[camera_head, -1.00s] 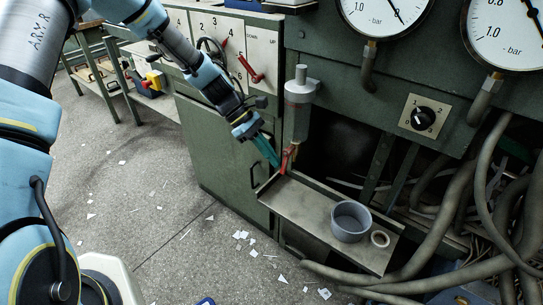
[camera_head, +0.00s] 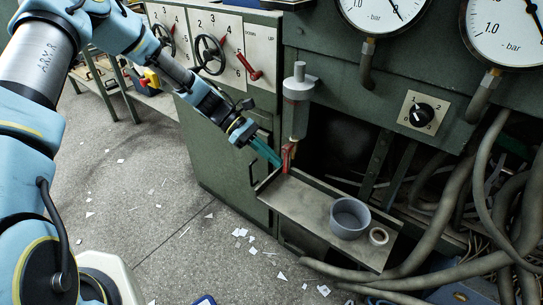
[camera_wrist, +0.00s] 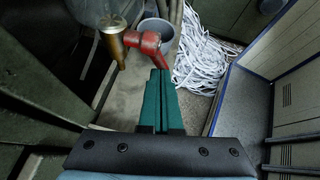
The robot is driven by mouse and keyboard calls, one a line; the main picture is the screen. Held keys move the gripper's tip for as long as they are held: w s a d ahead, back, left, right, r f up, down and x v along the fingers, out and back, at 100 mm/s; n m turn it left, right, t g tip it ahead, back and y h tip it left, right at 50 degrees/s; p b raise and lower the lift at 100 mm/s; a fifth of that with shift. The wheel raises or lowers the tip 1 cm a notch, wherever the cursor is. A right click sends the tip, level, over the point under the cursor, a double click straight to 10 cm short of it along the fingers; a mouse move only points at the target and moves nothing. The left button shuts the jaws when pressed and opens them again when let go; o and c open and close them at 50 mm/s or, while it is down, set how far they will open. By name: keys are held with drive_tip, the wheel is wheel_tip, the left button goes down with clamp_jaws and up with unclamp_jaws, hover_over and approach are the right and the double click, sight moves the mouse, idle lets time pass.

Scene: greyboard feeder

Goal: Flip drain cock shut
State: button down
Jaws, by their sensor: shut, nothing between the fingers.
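The drain cock's red lever (camera_head: 287,156) hangs under the grey filter bowl (camera_head: 298,100) on the green cabinet, at the left end of the tray. In the wrist view the red lever (camera_wrist: 150,46) bends downward, beside a brass outlet (camera_wrist: 115,43). My gripper (camera_head: 279,165) is shut and empty, with its teal fingers at the lever's left side. In the wrist view the closed fingertips (camera_wrist: 160,72) are just below the lever's bent end. I cannot tell whether they touch it.
Thick hoses (camera_head: 440,225) crowd the right. A red lever on the panel (camera_head: 256,75) is above my gripper. The floor at left is open, with scattered scraps.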

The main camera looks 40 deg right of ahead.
sight(286, 168)
drive_tip(key=s+g+h+b, duration=0.1)
drive_tip(key=g+b, duration=0.1)
drive_tip(key=g, duration=0.1)
drive_tip(key=s+f+n+g+h+b, duration=0.1)
drive_tip(key=g+h+b, duration=0.1)
drive_tip(key=g+b, duration=0.1)
drive_tip(key=s+d+g+h+b, duration=0.1)
drive_tip(key=g+b, duration=0.2)
drive_tip(key=g, duration=0.2)
drive_tip(key=shift+s+f+n+h, duration=0.15)
drive_tip(key=shift+s+n+h, duration=0.15)
drive_tip(key=shift+s+n, duration=0.1)
drive_tip(key=shift+s+g+h+b, duration=0.2)
drive_tip(key=shift+g+h+b, duration=0.1)
drive_tip(key=shift+g+h, duration=0.1)
drive_tip(key=shift+s+d+r, duration=0.1)
drive_tip(key=shift+s+r, duration=0.1)
drive_tip(key=shift+r, duration=0.25)
drive_tip(key=shift+b, duration=0.3)
drive_tip(key=b+v, duration=0.2)
drive_tip(key=v, duration=0.8)
drive_tip(key=shift+w+f, duration=0.2)
drive_tip(key=shift+f, duration=0.2)
